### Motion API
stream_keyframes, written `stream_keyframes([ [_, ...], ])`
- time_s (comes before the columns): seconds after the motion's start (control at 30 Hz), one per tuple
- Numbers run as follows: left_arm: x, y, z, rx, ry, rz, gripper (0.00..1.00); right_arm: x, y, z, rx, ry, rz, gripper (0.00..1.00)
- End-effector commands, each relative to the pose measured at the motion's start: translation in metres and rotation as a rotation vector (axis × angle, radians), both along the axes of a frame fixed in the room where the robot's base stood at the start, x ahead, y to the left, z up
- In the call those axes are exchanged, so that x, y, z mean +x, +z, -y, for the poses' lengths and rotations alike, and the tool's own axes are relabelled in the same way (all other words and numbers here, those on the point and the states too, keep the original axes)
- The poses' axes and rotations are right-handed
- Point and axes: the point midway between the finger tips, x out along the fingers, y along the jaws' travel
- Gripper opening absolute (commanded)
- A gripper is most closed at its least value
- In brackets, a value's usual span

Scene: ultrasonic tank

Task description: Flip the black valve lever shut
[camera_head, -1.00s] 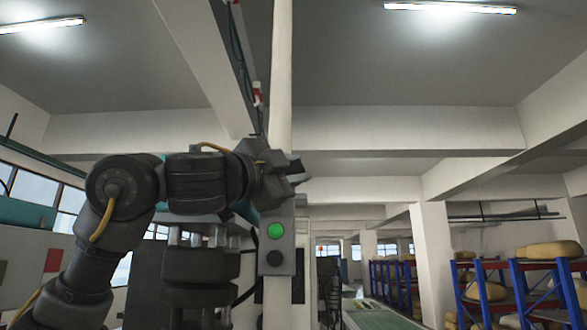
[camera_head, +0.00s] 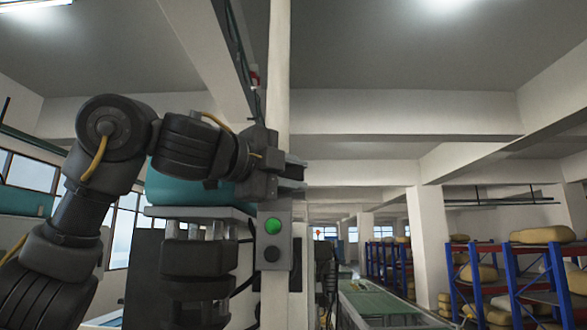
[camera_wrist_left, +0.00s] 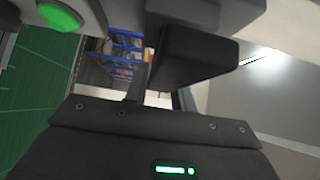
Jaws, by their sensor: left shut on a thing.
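My left gripper (camera_head: 289,174) is beside the pale vertical post, just above the grey control box (camera_head: 290,220). In the left wrist view, a dark block (camera_wrist_left: 190,58) crosses in front of the gripper body; it seems to be the black valve lever. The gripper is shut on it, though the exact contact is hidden. In the head view the lever cannot be told apart from the dark jaws. My right gripper is not in view.
The control box carries a green button (camera_head: 273,226) and a black button (camera_head: 271,254), close below my left gripper. A teal tank part (camera_head: 185,190) is behind my left forearm. Blue racks (camera_head: 510,270) with tan bundles stand at right. A green-topped table (camera_head: 375,300) runs along the middle.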

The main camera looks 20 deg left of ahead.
Motion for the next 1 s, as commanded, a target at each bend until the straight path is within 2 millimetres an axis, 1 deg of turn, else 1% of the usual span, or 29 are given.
stream_keyframes([
  [0.37, 0.0, -0.002, 0.001, 0.011, -0.001, -0.003, 0.03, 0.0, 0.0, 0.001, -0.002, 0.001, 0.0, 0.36],
  [0.4, 0.0, -0.002, 0.001, 0.011, -0.001, -0.003, 0.28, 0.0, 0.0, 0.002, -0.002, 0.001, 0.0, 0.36],
  [0.53, 0.0, -0.002, 0.001, 0.01, -0.001, -0.002, 0.45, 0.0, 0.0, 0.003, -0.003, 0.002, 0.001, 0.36],
  [0.57, 0.0, -0.001, 0.0, 0.008, -0.001, -0.002, 0.47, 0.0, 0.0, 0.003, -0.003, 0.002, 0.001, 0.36],
  [0.87, -0.002, -0.001, -0.001, 0.007, 0.0, 0.0, 0.47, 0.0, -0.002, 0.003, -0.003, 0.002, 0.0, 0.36],
  [1.0, -0.015, -0.004, -0.009, 0.007, 0.001, 0.003, 0.47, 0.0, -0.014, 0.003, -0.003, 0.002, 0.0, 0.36],
])
